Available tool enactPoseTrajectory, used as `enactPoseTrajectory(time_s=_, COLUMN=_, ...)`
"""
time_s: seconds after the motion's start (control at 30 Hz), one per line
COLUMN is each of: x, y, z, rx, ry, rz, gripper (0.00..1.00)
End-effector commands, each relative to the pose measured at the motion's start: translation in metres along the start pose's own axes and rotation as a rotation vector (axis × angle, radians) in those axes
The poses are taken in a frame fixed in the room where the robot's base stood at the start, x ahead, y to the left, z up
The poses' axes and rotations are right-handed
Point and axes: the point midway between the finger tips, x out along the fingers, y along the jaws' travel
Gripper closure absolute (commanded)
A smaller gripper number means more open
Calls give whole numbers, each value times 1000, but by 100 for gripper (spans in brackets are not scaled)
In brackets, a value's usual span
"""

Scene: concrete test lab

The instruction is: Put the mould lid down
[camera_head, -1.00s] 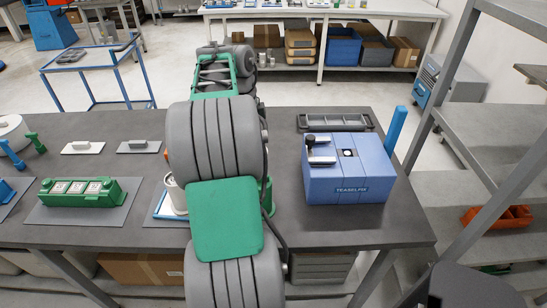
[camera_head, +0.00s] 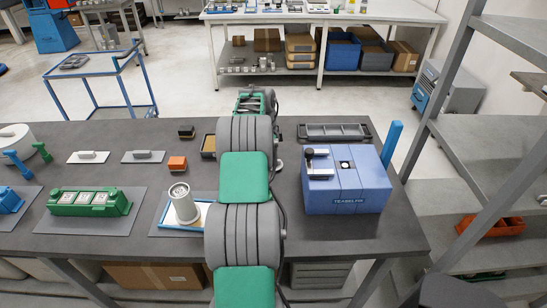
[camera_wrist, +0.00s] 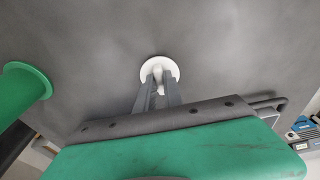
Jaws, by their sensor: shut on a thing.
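My gripper (camera_wrist: 158,92) is shut on the knob of a small round white lid (camera_wrist: 147,68), taken to be the mould lid. The lid is beyond the fingertips, over a bare grey surface; I cannot tell whether it touches it. In the head view my arm hides both gripper and lid. A pale grey cylindrical mould (camera_head: 183,206) stands upright on a blue-edged tray (camera_head: 160,224), left of my arm.
A blue machine (camera_head: 345,185) and a long grey tray (camera_head: 335,133) stand right of my arm. An orange block (camera_head: 177,163), a small black box (camera_head: 186,131) and a green triple mould (camera_head: 88,204) lie left. The bench (camera_head: 330,232) is clear at front right.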

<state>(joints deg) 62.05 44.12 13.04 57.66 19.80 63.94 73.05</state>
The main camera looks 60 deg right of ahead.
Motion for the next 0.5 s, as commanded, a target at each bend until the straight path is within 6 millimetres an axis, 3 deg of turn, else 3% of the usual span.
enactPoseTrajectory(time_s=0.23, x=4, y=0, z=1, rx=0, ry=0, rz=0, gripper=100)
enactPoseTrajectory(time_s=0.27, x=4, y=0, z=0, rx=1, ry=0, rz=0, gripper=88)
enactPoseTrajectory(time_s=0.5, x=3, y=0, z=0, rx=0, ry=0, rz=1, gripper=68)
